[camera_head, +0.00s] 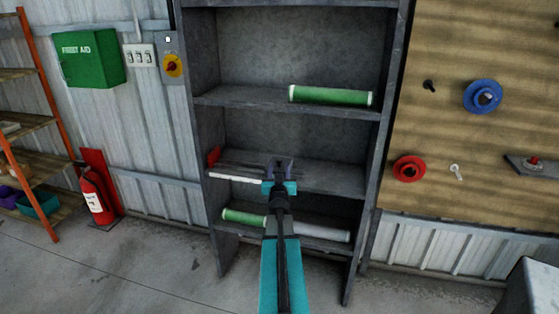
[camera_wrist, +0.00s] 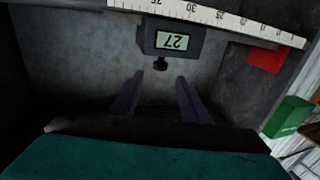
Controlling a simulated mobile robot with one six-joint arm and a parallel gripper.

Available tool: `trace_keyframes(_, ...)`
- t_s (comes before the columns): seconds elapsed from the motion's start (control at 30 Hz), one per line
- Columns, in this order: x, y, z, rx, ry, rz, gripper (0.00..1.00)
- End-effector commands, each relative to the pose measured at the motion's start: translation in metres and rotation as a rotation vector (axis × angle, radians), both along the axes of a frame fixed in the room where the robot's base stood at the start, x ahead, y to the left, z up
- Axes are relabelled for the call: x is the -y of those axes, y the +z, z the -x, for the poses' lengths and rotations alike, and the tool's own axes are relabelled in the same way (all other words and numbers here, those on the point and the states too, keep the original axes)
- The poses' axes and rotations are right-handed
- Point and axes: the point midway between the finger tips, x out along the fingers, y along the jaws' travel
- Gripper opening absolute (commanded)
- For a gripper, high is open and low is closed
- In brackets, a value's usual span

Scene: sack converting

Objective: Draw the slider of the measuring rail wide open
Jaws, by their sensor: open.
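The measuring rail (camera_wrist: 222,16) is a pale scale with black marks and numbers, running across the top of the wrist view. It also shows as a white strip in the head view (camera_head: 237,178), on the shelf. Its slider (camera_wrist: 165,38) is a dark grey block with a display that seems to read 27, upside down. A small black knob (camera_wrist: 160,64) sticks out of the slider. My gripper (camera_wrist: 160,80) is open, its two dark fingers on either side of the knob's line and just short of it. In the head view my gripper (camera_head: 279,165) hides the slider.
A red end block (camera_wrist: 265,56) sits by the rail; it also shows in the head view (camera_head: 214,155). A green roll (camera_head: 330,95) lies on the shelf above. Another green roll (camera_head: 243,217) and a grey roll (camera_head: 322,234) lie below. The rack's uprights (camera_head: 373,160) flank the shelf.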

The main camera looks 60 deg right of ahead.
Motion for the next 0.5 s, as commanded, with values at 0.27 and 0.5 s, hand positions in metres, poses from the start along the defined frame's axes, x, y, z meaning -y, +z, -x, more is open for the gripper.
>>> trace_keyframes(0.27,0.02,0.0,-0.013,0.0,0.0,0.0,0.41)
trace_keyframes(0.5,0.036,0.0,-0.023,0.0,0.0,0.0,0.41)
